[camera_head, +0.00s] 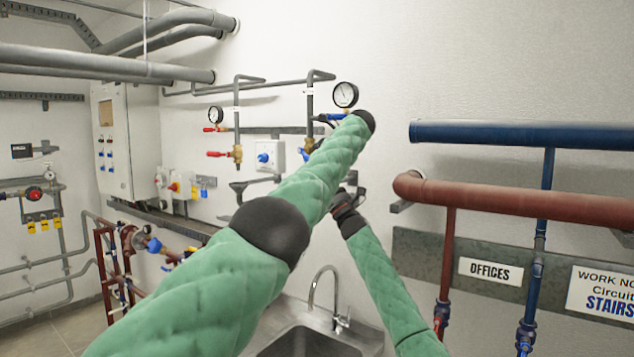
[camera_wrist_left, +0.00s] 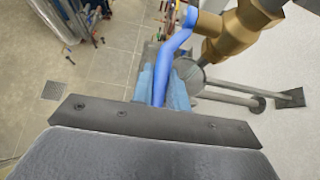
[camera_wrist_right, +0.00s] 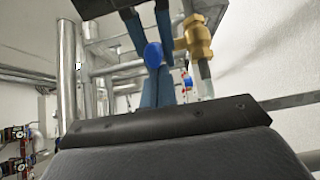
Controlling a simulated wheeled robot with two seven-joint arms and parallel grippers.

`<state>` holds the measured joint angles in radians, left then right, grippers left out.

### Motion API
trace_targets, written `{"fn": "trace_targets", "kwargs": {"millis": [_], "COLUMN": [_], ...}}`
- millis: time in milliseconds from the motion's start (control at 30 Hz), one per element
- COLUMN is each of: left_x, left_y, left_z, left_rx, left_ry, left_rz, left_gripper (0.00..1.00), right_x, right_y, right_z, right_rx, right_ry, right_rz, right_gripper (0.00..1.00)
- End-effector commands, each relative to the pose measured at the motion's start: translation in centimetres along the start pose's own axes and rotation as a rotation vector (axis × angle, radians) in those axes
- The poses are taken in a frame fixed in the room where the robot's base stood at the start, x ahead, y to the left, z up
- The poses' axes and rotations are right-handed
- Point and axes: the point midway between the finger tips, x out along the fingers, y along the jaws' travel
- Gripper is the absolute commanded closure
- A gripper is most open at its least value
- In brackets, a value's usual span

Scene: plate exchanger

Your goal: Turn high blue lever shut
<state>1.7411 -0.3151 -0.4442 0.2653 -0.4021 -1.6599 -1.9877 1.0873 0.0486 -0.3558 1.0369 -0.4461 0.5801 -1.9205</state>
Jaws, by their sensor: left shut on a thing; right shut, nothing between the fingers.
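The high blue lever (camera_head: 337,117) is on the upper pipe by the right gauge, partly hidden behind my left arm. In the left wrist view the blue lever (camera_wrist_left: 174,50) runs from a brass valve (camera_wrist_left: 235,35) down between the fingers of my left gripper (camera_wrist_left: 163,85), which is shut on it. My right gripper (camera_head: 345,203) is below, near the wall under the valves, shut and empty. In the right wrist view its fingers (camera_wrist_right: 155,85) point up toward a rounded blue piece (camera_wrist_right: 153,55) close to another view of a brass valve (camera_wrist_right: 199,40); I cannot tell whether they touch.
A round gauge (camera_head: 345,94) sits above the valve. Red levers (camera_head: 219,154) are to the left. A white box with a blue knob (camera_head: 269,155) is on the wall between. A sink (camera_head: 312,342) with a faucet stands below. Thick blue (camera_head: 520,134) and red (camera_head: 530,198) pipes run at right.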

Motion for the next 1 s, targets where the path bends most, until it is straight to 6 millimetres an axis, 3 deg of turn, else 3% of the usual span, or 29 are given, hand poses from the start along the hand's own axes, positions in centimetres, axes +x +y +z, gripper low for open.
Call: {"fn": "trace_targets", "kwargs": {"millis": [67,100,200,633,1000], "left_x": [0.3,0.4,0.4,-0.4,-5.5], "left_y": [0.1,0.1,0.1,0.0,-0.1], "left_z": [0.3,0.3,0.2,0.0,0.0], "left_rx": [-0.002,-0.002,-0.001,0.001,0.001], "left_ry": [-0.002,-0.001,0.0,0.002,0.001], "left_rz": [0.002,0.002,0.003,0.003,0.002], "left_gripper": [1.0,0.79,0.63,0.63,0.63], "right_x": [0.4,0.5,0.5,0.3,0.2], "right_y": [0.0,0.0,0.0,0.0,0.0], "right_z": [0.9,1.0,1.0,0.6,0.5], "right_rx": [-0.003,-0.003,-0.003,-0.002,-0.002], "right_ry": [-0.01,-0.011,-0.01,-0.006,-0.006], "right_rz": [0.004,0.004,0.004,0.002,0.002], "right_gripper": [1.0,1.0,1.0,1.0,1.0]}}
